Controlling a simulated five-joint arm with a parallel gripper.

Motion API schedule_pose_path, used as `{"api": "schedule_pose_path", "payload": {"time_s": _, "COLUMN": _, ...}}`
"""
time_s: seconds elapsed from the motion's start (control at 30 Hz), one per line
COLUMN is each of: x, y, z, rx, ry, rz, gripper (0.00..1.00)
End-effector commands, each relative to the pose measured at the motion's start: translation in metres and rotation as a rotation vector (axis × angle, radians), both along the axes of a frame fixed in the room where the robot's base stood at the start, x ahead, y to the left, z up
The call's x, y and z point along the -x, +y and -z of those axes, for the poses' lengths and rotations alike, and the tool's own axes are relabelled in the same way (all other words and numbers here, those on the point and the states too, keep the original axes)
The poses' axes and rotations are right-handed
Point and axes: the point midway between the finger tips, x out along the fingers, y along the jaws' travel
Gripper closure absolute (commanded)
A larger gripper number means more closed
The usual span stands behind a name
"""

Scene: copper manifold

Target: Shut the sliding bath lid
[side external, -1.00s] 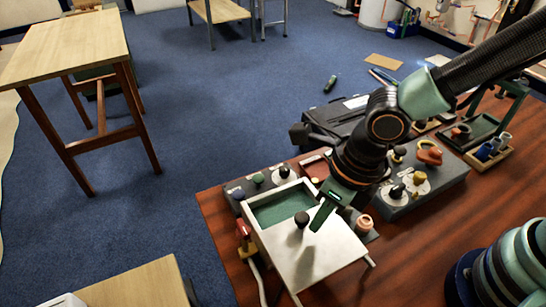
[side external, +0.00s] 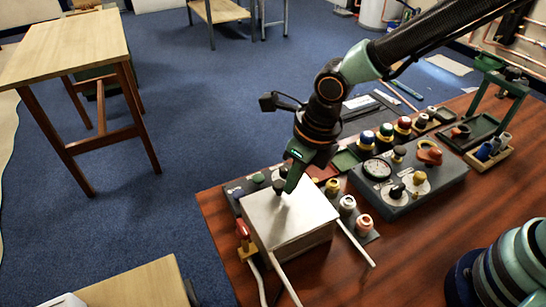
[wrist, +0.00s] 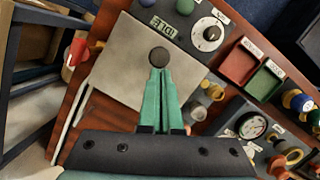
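The bath (side external: 312,241) is a pale box on the front left of the wooden table. Its flat metal lid (side external: 290,215) covers the top, and no green interior shows in either view. The lid also fills the upper middle of the wrist view (wrist: 125,75). Its dark round knob (wrist: 159,56) stands near the far edge and also shows in the side view (side external: 279,187). My gripper (wrist: 160,72) has its green fingers together, with the tips right at the knob's near side. They do not wrap around it. The side view shows my gripper (side external: 286,188) low over the lid.
Two bare rails (side external: 356,244) stick out from the bath's near side. A red-handled valve (side external: 243,232) stands left of the bath. A panel with a gauge and knobs (side external: 410,180) and several coloured-cap bottles (side external: 386,131) lie to the right.

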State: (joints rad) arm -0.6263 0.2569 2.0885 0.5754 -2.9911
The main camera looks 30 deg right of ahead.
Motion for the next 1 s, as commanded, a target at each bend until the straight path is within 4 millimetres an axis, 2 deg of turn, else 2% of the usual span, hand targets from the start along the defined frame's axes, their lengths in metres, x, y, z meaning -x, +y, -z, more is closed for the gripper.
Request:
{"api": "schedule_pose_path", "payload": {"time_s": 0.33, "x": 0.001, "y": 0.0, "z": -0.004, "rx": -0.011, "ry": -0.014, "rz": 0.001, "gripper": 1.0}}
{"api": "schedule_pose_path", "payload": {"time_s": 0.6, "x": 0.037, "y": -0.018, "z": -0.009, "rx": -0.007, "ry": -0.003, "rz": -0.001, "gripper": 1.0}}
{"api": "schedule_pose_path", "payload": {"time_s": 1.0, "x": 0.05, "y": -0.025, "z": -0.08, "rx": -0.009, "ry": -0.003, "rz": -0.001, "gripper": 1.0}}
